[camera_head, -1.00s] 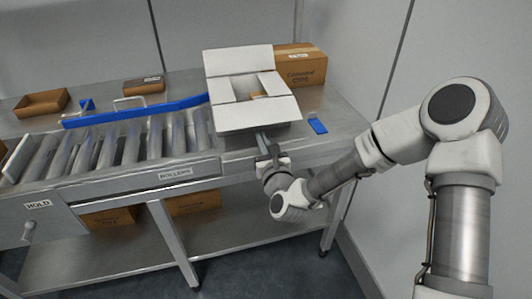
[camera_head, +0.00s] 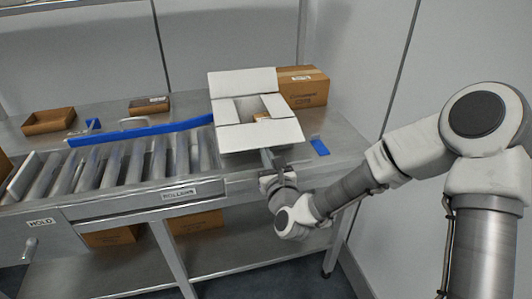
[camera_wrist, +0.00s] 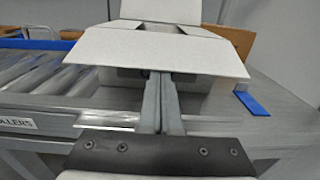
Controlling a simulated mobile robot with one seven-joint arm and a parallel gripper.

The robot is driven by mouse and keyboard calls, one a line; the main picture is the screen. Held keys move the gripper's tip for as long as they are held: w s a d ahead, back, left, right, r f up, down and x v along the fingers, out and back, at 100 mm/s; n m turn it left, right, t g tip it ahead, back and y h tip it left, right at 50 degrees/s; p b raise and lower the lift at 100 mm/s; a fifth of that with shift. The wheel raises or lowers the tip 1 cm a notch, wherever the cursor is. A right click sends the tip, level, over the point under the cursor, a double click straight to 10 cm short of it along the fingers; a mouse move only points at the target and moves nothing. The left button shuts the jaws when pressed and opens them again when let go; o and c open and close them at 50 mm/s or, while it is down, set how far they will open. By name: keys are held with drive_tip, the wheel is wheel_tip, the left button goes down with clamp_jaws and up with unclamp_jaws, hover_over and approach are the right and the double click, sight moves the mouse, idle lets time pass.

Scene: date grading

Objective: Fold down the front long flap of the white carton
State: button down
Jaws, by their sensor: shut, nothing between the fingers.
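The white carton (camera_head: 228,108) stands open on the steel bench, right of the rollers. Its front long flap (camera_head: 262,135) sticks outward toward me, sloping a little down; it fills the upper middle of the wrist view (camera_wrist: 165,50). Its back long flap (camera_head: 243,83) stands up. The short flaps appear turned inward, and a brown item (camera_head: 261,116) shows inside. My gripper (camera_head: 266,156) is shut and empty, in front of the carton and just below the front flap's outer edge. In the wrist view its fingertips (camera_wrist: 160,75) meet that edge; I cannot tell whether they touch.
A brown box (camera_head: 303,88) stands behind the carton at right. A blue piece (camera_head: 320,147) lies on the bench right of the carton. The roller conveyor (camera_head: 130,160) with a blue rail (camera_head: 140,132) lies left. Two small brown trays (camera_head: 48,120) (camera_head: 149,105) sit at the back left.

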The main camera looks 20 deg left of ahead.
drive_tip(key=shift+r+p, duration=0.3)
drive_tip(key=shift+p, duration=0.25)
drive_tip(key=shift+s+r+g+p, duration=0.1)
drive_tip(key=shift+g+p, duration=0.2)
